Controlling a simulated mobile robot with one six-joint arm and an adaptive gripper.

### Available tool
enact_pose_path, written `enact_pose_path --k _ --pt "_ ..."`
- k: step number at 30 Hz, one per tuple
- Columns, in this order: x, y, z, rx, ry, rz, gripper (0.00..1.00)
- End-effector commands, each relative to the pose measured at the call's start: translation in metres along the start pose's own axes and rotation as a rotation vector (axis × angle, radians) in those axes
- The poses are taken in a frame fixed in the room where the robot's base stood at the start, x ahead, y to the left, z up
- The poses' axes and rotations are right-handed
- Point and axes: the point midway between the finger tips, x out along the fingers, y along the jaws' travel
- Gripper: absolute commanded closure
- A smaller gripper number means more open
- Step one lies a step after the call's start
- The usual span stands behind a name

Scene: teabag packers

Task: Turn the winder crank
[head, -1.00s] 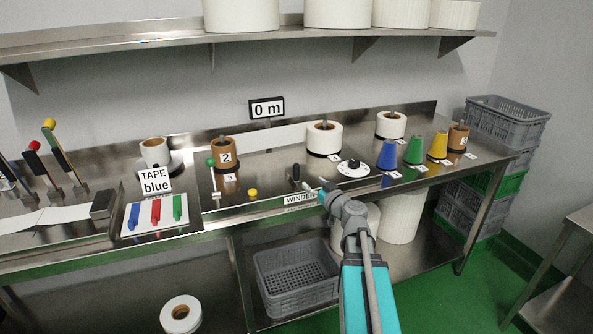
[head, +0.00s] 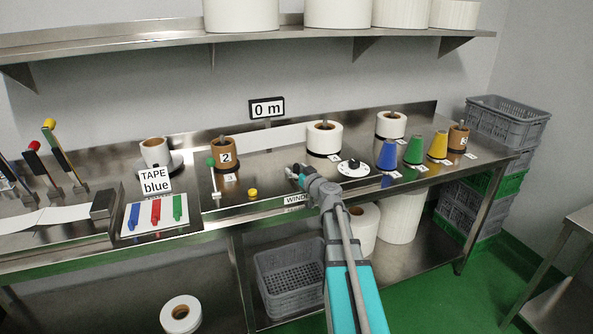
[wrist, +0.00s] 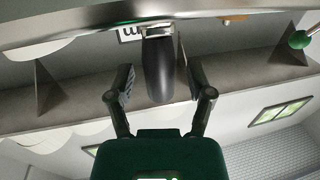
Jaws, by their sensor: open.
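The winder crank's black handle (wrist: 158,72) shows in the wrist view, between the two fingers of my gripper (wrist: 160,88). The fingers are spread, with a gap to the handle on each side. In the head view my gripper (head: 295,173) is at the crank's place, and the handle is mostly hidden behind it. The WINDER label (head: 294,200) on the bench front is partly covered by my arm. The length display (head: 266,108) behind reads 0 m.
A yellow button (head: 253,193) and a green-knobbed lever (head: 211,162) are to the left. A white roll (head: 324,137) stands behind. Blue (head: 388,155), green and yellow cones stand to the right.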

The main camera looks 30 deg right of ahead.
Motion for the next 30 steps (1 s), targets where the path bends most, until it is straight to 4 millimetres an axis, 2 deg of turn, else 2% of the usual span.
enact_pose_path --k 5,16,24,30 --pt "-0.0003 0.0000 0.0000 0.000 0.000 0.000 0.32" --pt "-0.0003 0.0001 0.0000 0.000 0.000 0.000 0.99" --pt "-0.0006 0.0010 -0.0001 0.000 0.000 0.003 1.00" --pt "-0.0041 0.0087 -0.0001 0.000 0.000 0.048 1.00"
